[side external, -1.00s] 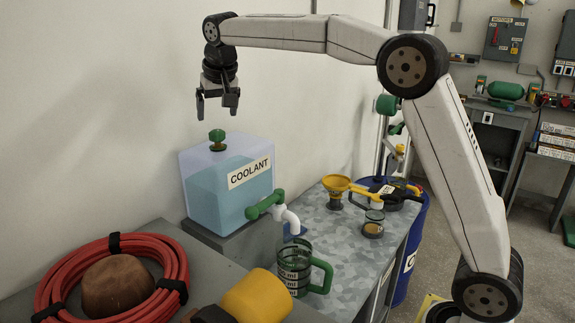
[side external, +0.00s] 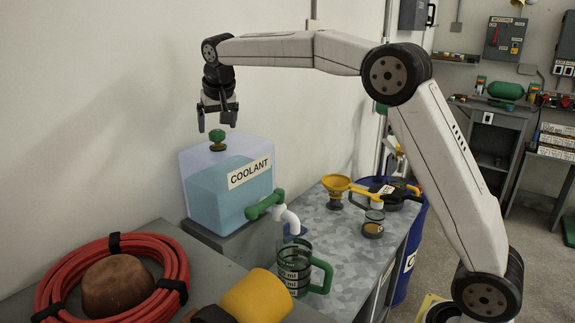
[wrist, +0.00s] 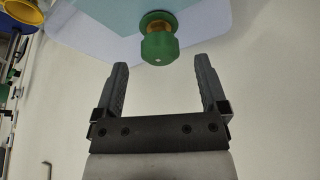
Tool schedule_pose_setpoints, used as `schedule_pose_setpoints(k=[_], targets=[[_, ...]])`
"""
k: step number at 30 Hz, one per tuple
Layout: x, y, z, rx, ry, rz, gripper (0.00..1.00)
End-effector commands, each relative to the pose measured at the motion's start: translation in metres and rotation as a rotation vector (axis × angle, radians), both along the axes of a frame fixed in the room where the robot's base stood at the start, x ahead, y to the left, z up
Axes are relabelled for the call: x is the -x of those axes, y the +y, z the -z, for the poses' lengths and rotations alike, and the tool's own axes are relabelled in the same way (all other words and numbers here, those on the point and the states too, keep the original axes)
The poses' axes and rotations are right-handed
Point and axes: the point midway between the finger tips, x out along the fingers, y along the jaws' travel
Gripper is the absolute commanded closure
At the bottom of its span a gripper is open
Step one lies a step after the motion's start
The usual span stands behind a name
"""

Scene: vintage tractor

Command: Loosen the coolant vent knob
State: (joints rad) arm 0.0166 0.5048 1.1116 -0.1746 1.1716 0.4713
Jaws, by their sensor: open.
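The coolant vent knob (side external: 217,139) is green and sits on top of the translucent coolant tank (side external: 205,195), which holds blue liquid. My gripper (side external: 217,122) points down just above the knob, its fingers open and apart. In the wrist view the green knob (wrist: 158,48), with a brass-coloured neck, lies beyond the open fingertips (wrist: 162,66), roughly centred between them. No contact between fingers and knob shows in the wrist view. The tank has a green tap handle (side external: 265,204) and a white spout on its right side.
A clear measuring jug with a green handle (side external: 321,275) stands below the spout. A yellow funnel (side external: 335,184) is on the metal bench (side external: 340,235). A red hose coil (side external: 165,250) lies in front left. The wall is close behind the tank.

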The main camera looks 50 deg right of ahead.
Motion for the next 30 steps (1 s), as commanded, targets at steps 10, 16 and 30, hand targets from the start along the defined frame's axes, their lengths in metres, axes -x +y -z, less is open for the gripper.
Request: schedule_pose_setpoints(k=[10, 16, 30], targets=[[-0.009, -0.004, 0.023, 0.0, 0.0, 0.0, 0.07], [-0.009, -0.005, 0.024, 0.0, -0.001, 0.0, 0.07], [-0.009, -0.005, 0.023, 0.001, -0.001, -0.001, 1.0]])
